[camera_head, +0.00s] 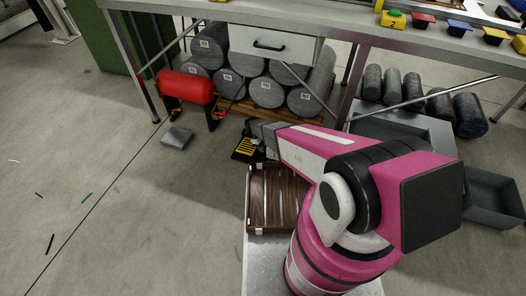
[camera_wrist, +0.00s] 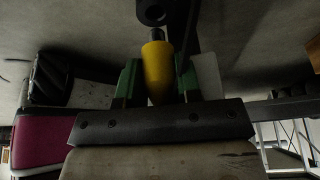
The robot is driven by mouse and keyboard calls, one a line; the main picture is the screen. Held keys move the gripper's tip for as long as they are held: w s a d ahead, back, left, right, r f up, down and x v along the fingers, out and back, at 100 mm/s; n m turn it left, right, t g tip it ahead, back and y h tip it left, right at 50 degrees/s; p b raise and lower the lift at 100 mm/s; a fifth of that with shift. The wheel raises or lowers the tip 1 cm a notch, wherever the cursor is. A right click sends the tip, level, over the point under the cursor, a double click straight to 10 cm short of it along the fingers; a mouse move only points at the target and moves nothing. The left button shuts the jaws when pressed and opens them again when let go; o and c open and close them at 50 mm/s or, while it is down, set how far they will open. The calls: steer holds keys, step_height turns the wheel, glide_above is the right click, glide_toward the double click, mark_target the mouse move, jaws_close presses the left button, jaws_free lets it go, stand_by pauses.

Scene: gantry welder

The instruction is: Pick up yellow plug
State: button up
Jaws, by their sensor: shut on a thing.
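The yellow plug (camera_wrist: 158,70) is a smooth yellow body between the two green fingers of my gripper (camera_wrist: 160,85) in the wrist view. My gripper is shut on it. A dark round part with a hole (camera_wrist: 152,12) shows just beyond the plug; I cannot tell if it is joined to it. In the head view my pink arm reaches forward, low in front of the workbench (camera_head: 345,30). The gripper end is small and partly hidden there, near a black and yellow striped piece (camera_head: 247,147), and the plug cannot be made out.
A brown slatted crate (camera_head: 258,205) lies below my arm. Grey cylinders (camera_head: 265,92) and a red cylinder (camera_head: 187,87) are under or beside the bench. A grey block (camera_head: 177,137) lies on the floor. Coloured blocks (camera_head: 422,22) line the bench top. The left floor is mostly clear.

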steer(key=s+a+r, duration=0.2)
steer(key=a+r, duration=0.8)
steer(key=a, duration=0.1)
steer(key=shift+a+r, duration=0.15)
steer(key=shift+r, duration=0.25)
stand_by(0.3)
steer(key=shift+s, duration=0.1)
